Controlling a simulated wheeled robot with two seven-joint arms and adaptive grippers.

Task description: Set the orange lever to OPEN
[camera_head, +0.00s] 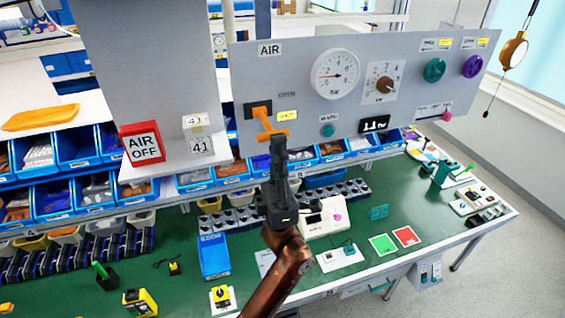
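The orange lever (266,121) is mounted on the left part of the grey AIR panel (345,112). It hangs down from a dark plate, tilted slightly right, with a crossbar at its lower end. The word OPEN (287,95) is printed up and right of its pivot. A yellow label (288,115) is right of the lever; its text is too small to read surely.
The panel also carries a gauge (335,75), a brown knob (384,85), a teal knob (434,69) and a purple knob (472,66). A red AIR OFF sign (141,144) stands left. Blue bins and a cluttered green bench (375,250) lie below.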

